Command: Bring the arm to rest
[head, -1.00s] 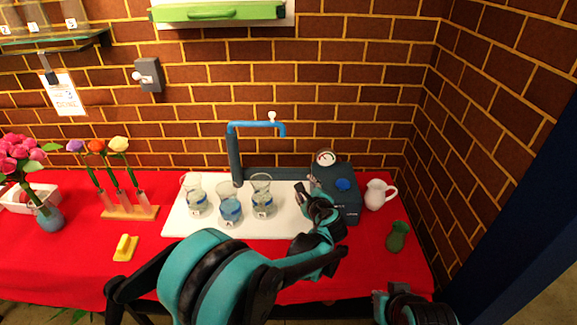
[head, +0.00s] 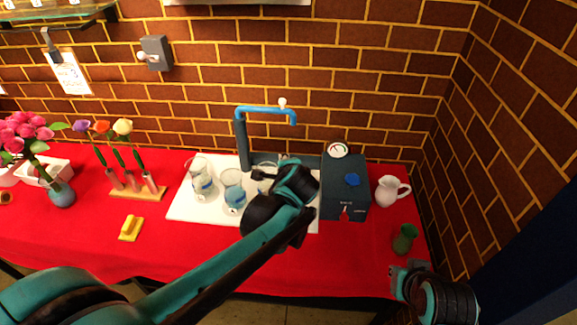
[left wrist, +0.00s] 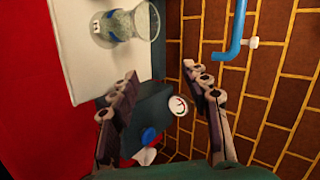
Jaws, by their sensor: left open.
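My left gripper (head: 271,168) is over the white board (head: 182,207), just left of the dark blue box (head: 345,190). In the left wrist view the left gripper (left wrist: 163,88) has its two fingers apart, with nothing between them; the box's blue knob (left wrist: 150,135) and round gauge (left wrist: 177,105) show beyond them. My right gripper (head: 404,276) is low at the right, in front of the table; its jaws are not clear. Glass vases stand on the board: one at left (head: 201,182), one in the middle (head: 234,190), and one mostly hidden behind my left gripper.
A blue tap (head: 240,140) rises behind the board. A white jug (head: 390,190) and a green vase (head: 404,240) stand at right. A flower rack (head: 138,192), a yellow block (head: 130,228) and a vase of pink flowers (head: 62,194) are at left. The front red cloth is mostly clear.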

